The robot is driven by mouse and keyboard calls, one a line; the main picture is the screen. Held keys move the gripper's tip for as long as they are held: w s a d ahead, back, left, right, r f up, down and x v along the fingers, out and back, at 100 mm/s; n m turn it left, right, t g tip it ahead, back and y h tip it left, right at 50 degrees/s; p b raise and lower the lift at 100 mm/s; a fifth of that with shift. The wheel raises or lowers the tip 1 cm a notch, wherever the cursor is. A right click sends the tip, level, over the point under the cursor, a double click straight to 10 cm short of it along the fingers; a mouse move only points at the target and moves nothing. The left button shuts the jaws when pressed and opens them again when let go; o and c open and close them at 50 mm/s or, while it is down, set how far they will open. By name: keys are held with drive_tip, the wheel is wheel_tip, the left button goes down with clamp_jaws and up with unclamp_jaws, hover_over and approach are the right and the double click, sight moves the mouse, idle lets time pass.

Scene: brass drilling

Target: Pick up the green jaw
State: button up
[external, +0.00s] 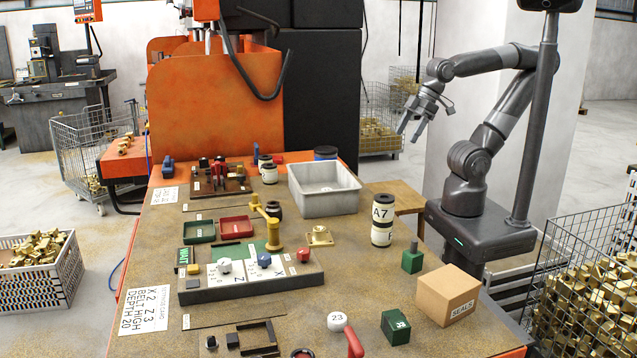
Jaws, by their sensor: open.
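Two green blocks lie on the table's right side; I cannot tell for sure which is the green jaw. One small green block (412,261) has a dark post on top and stands behind the cardboard box. A larger green block (396,328) with white marking sits nearer the front, left of that box. My gripper (408,134) is open and empty, raised in the air beyond the table's right edge. It points down and left, well above and apart from both blocks.
The cardboard box (447,295) stands close to both green blocks. A tall A7 canister (382,220) and a grey metal bin (324,188) stand farther back. A control panel (250,277) fills the middle. A red-handled tool (354,342) lies at the front. Bare tabletop shows around the small block.

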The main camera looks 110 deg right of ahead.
drive_tip(key=shift+o, duration=0.2)
drive_tip(key=w+a+r, duration=0.4)
drive_tip(key=w+a, duration=0.3)
drive_tip(key=w, duration=0.4)
drive_tip(key=g, duration=0.1)
hover_over(398, 319)
drive_tip(key=s, duration=0.4)
wheel_tip(398, 319, down, 17)
drive_tip(key=x, duration=1)
drive_tip(key=shift+w+f, duration=0.1)
drive_tip(key=shift+w, duration=0.05)
drive_tip(key=shift+c, duration=0.4)
drive_tip(key=c, duration=1.2)
